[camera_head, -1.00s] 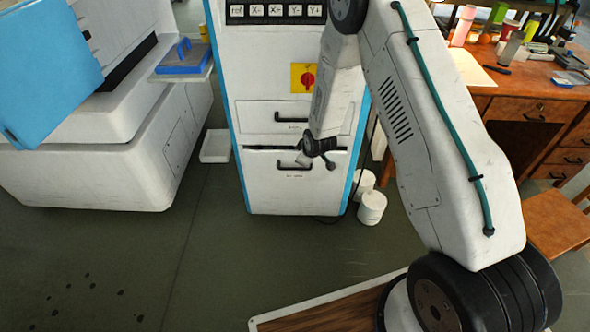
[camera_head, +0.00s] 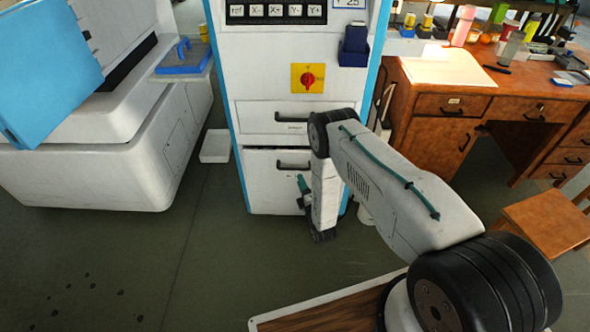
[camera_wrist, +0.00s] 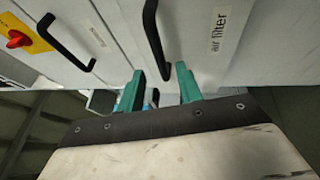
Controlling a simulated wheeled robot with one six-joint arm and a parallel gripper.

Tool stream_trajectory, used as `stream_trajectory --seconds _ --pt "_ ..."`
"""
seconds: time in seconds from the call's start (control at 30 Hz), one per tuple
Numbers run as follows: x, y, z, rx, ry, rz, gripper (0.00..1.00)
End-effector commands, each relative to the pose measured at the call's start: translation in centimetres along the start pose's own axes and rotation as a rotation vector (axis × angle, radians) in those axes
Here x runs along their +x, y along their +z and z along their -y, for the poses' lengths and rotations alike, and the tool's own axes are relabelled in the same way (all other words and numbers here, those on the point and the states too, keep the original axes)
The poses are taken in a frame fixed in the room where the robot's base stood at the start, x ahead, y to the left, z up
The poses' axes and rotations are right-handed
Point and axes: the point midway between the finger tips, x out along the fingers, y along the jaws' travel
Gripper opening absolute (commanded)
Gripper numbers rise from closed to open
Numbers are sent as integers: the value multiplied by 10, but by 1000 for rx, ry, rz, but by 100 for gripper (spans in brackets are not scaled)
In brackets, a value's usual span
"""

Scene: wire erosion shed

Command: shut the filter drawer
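The filter drawer (camera_head: 262,185) is the lower white drawer of the blue-edged cabinet. A dark gap shows along its top edge, so it seems to stand a little out. Its black bar handle (camera_head: 291,166) shows in the head view; in the wrist view the handle (camera_wrist: 154,38) lies beside the label "air filter" (camera_wrist: 219,31). My gripper (camera_head: 303,186) is low in front of the drawer's right part, partly hidden by my arm. In the wrist view its two teal fingers (camera_wrist: 160,88) are apart with nothing held, close to the handle's lower end; contact cannot be told.
Another drawer with a black handle (camera_head: 290,117) sits above, under a red rotary switch (camera_head: 307,79). A white machine (camera_head: 120,150) stands left, with a white tray (camera_head: 215,146) on the floor. A wooden desk (camera_head: 430,105) and stool (camera_head: 548,220) stand right. Floor in front is clear.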

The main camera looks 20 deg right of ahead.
Motion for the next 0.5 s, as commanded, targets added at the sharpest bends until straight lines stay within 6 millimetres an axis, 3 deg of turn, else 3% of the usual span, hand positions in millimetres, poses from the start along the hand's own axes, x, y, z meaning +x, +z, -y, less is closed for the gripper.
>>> stream_trajectory --seconds 0.3,0.5 --pt "49 0 -1 -1 4 0 35" --pt "70 0 -1 0 2 1 35"
